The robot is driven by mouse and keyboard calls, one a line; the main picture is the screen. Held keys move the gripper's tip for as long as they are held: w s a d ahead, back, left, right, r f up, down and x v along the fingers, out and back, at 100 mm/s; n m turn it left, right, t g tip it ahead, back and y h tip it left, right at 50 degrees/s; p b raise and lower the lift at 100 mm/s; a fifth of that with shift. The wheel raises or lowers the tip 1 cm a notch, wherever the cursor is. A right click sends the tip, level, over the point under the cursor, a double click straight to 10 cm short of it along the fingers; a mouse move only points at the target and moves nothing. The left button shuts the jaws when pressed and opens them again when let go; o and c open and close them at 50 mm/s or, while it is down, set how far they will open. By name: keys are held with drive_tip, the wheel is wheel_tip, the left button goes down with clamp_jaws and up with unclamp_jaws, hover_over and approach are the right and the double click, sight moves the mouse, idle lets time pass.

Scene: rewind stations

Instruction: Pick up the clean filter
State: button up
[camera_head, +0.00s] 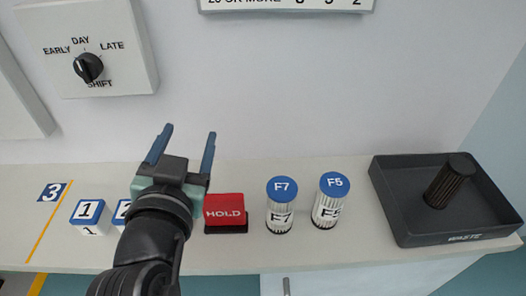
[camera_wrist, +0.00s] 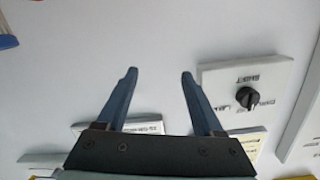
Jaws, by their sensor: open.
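Two white pleated filters with blue caps stand upright on the counter in the head view, one marked F7 (camera_head: 281,207) and one marked F5 (camera_head: 330,202). A dark brown filter (camera_head: 450,183) leans inside the black tray marked WASTE (camera_head: 411,226). My gripper (camera_head: 187,140) is open and empty, raised above the counter, left of the white filters and apart from them. In the wrist view my gripper (camera_wrist: 159,75) has nothing between its fingers, and no filter can be made out for certain there.
A red HOLD block (camera_head: 225,210) stands left of F7. White blocks marked 1 (camera_head: 88,215) and another number (camera_head: 121,213), partly behind my arm, stand further left. A shift dial (camera_head: 88,67) is on the wall. The counter (camera_head: 355,252) is clear in front of the filters.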

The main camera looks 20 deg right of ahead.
sight(274, 206)
drive_tip(key=s+f+g+p, duration=0.1)
drive_tip(key=p, duration=0.1)
drive_tip(key=s+d+f+m+g+h+p, duration=0.1)
drive_tip(key=s+f+p, duration=0.1)
drive_tip(key=s+f+m+g+h+p, duration=0.1)
drive_tip(key=g+p, duration=0.1)
drive_tip(key=p, duration=0.1)
drive_tip(key=shift+s+d+f, duration=0.15)
drive_tip(key=shift+s+d, duration=0.2)
drive_tip(key=shift+d, duration=0.05)
drive_tip(key=s+d+f+m+g+h+p, duration=0.2)
drive_tip(key=s+d+g+h+p, duration=0.15)
drive_tip(key=s+p, duration=0.4)
drive_tip(key=x, duration=0.6)
drive_tip(key=shift+s+d+f, duration=0.1)
drive_tip(key=shift+d+f, duration=0.15)
drive_tip(key=shift+d, duration=0.25)
drive_tip(key=shift+p+x, duration=0.3)
drive_tip(key=shift+x, duration=2.5)
drive_tip(key=shift+f, duration=0.15)
drive_tip(key=c, duration=1.1)
